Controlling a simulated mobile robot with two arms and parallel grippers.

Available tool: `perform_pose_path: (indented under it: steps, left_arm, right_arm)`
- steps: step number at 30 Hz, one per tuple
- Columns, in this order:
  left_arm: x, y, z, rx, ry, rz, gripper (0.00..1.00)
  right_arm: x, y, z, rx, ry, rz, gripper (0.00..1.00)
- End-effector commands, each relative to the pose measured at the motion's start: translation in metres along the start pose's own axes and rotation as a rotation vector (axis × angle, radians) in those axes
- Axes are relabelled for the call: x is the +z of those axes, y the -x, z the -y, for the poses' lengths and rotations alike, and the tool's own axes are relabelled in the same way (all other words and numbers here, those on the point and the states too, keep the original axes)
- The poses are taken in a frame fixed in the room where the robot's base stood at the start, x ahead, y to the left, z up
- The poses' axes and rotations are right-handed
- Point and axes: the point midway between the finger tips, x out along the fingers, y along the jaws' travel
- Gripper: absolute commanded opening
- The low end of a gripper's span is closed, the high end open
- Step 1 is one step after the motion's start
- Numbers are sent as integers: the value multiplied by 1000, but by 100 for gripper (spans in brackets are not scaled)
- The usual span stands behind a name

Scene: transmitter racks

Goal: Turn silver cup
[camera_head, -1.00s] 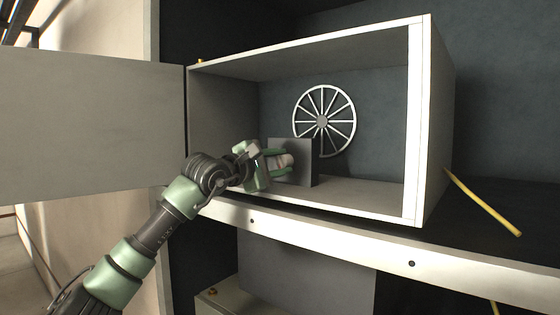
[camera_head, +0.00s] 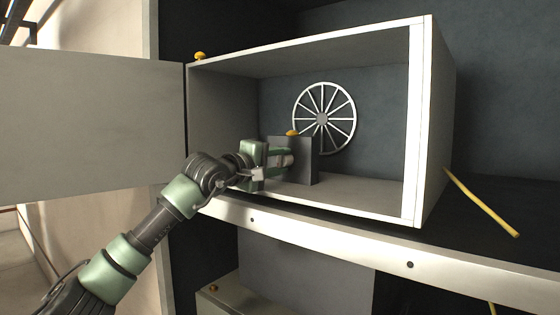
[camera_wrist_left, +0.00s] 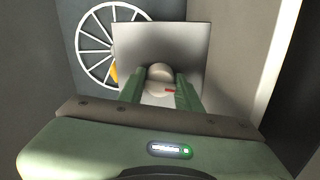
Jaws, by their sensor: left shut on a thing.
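The silver cup (camera_wrist_left: 160,74) is a short, pale round piece on the front face of a grey block (camera_head: 304,160). The block stands inside the open cabinet, left of its middle. My left gripper (camera_head: 284,160) reaches in from the left and is shut on the cup. In the left wrist view its green fingers lie on either side of the cup, and a small red mark shows between them. In the head view the fingers hide most of the cup. My right gripper is not in view.
The cabinet (camera_head: 418,120) has a grey door (camera_head: 90,125) swung open to the left. A white spoked wheel (camera_head: 324,118) is on its back wall. Yellow knobs show on the block's top (camera_head: 292,132) and the cabinet's top left (camera_head: 199,56). A yellow rod (camera_head: 485,204) sticks out at right.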

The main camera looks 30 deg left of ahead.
Motion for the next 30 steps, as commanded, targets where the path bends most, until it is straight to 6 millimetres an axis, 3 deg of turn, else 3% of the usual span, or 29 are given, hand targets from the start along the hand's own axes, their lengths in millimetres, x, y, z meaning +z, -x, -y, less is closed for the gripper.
perform_pose_path:
  steps: [11,12,14,24,30]
  left_arm:
    - [-1,0,1,-2,-5,-2,0]
    - [-1,0,1,-2,-5,-2,39]
    - [-1,0,1,-1,-5,-2,55]
    - [-1,2,1,1,-4,-1,55]
    - [-1,28,5,2,-7,-3,55]
  right_arm:
    - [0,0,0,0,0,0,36]
    - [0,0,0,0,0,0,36]
    - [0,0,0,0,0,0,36]
    - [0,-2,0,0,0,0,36]
    - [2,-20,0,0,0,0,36]
